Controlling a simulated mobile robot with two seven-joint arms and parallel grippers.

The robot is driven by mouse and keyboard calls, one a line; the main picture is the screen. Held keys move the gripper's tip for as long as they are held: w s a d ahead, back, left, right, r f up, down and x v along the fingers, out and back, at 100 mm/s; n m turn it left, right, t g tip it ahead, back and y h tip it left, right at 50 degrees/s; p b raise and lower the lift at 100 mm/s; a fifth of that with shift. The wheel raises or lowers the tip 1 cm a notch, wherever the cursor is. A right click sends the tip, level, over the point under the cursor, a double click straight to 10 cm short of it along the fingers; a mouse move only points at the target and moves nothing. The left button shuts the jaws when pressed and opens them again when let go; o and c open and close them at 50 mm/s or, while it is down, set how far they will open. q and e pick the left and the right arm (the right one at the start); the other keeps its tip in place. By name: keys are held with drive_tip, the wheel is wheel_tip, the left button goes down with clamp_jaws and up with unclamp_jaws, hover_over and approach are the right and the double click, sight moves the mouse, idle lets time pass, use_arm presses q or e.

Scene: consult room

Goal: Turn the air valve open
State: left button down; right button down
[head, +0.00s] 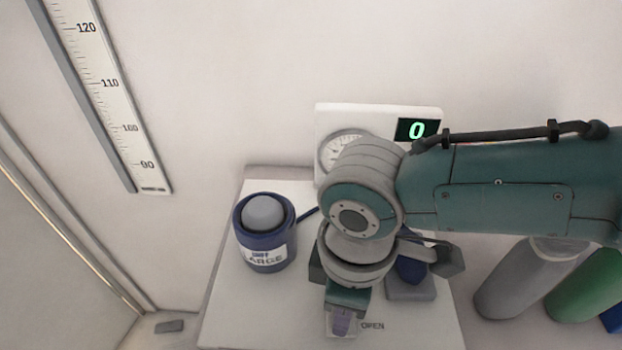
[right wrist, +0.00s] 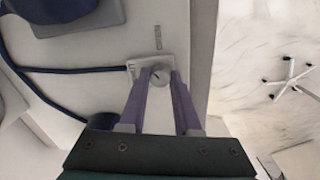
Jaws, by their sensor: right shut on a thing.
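The air valve is a small round metal knob (right wrist: 159,77) on a pale square plate (right wrist: 137,66), seen in the right wrist view. My right gripper (right wrist: 161,80) has its two purple fingers around the knob, one on each side, and is shut on it. In the head view the right gripper (head: 342,326) points down at the front of the white panel, and its fingers hide most of the valve. The printed word OPEN (head: 372,326) is just right of the fingers. Which way the knob is turned is hard to tell. My left gripper is not in view.
A gauge box (head: 377,111) with a dial and a green 0 stands behind, partly hidden by my right arm. A blue cylinder (head: 265,250) marked LARGE stands left on the white panel (head: 235,325). Grey (head: 527,281) and green (head: 588,288) cylinders are right. A dark hose (right wrist: 85,69) reaches the valve plate.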

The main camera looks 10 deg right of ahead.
drive_tip(key=m+p, duration=0.1)
drive_tip(key=m, duration=0.3)
drive_tip(key=shift+s, duration=0.1)
drive_tip(key=shift+m+p, duration=0.6)
drive_tip(key=shift+m, duration=0.6)
drive_tip(key=c, duration=0.6)
unclamp_jaws()
